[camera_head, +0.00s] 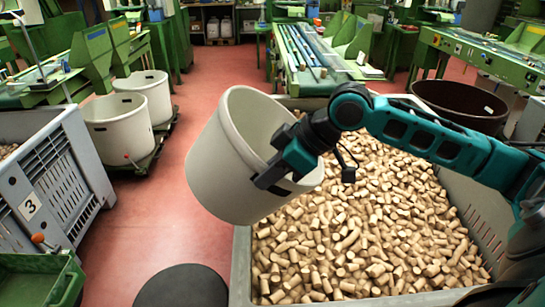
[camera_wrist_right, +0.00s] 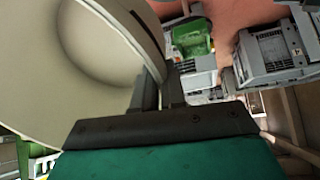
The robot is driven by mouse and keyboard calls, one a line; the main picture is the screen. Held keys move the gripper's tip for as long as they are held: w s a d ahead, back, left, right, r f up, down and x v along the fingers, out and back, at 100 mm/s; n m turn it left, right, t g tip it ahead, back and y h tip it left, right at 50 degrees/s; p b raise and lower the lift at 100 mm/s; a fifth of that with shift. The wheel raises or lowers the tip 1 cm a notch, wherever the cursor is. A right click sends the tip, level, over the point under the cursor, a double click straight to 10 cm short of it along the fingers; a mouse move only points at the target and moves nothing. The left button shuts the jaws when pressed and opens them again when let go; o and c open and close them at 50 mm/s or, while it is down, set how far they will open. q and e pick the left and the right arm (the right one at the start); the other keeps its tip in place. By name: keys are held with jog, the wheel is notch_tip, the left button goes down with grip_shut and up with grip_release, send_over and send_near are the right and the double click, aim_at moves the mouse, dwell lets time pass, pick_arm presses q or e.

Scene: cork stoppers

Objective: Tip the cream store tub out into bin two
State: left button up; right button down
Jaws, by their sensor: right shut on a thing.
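The cream tub (camera_head: 215,165) hangs in the air over the left edge of a large grey bin (camera_head: 241,268), tilted with its mouth toward the upper right. The visible part of its inside is bare cream; the lower inside is hidden by my gripper. My right gripper (camera_head: 274,176) is shut on the tub's wall at the right side of its rim. In the right wrist view the tub (camera_wrist_right: 85,60) fills the left, beside my gripper (camera_wrist_right: 160,92). The grey bin holds many cork stoppers (camera_head: 350,230); no number shows on it. My left gripper is out of view.
A grey bin marked 3 (camera_head: 62,185) stands at left, with a green crate (camera_head: 40,278) in front. Two cream tubs (camera_head: 118,130) stand on a dark pallet behind. A brown tub (camera_head: 460,103) is at right. Green machines line the back. Red floor is clear at centre left.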

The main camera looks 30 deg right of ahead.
aim_at(256, 163)
jog(key=shift+w+a+r, duration=0.15)
jog(key=shift+r, duration=0.2)
jog(key=shift+w+a+r+g+h, duration=0.3)
jog(key=shift+r+g+h, duration=0.2)
jog(key=shift+h, duration=0.2)
jog(key=shift+w+a+r+g+h, duration=0.2)
jog(key=shift+a+r+g+h, duration=0.2)
jog(key=shift+g+h, duration=0.25)
jog(key=shift+h, duration=0.25)
jog(key=g+h, duration=0.1)
jog(key=f+g+h, duration=0.1)
jog(key=shift+f+g+h, duration=0.3)
jog(key=shift+g+h, duration=0.05)
jog(key=shift+h, duration=0.05)
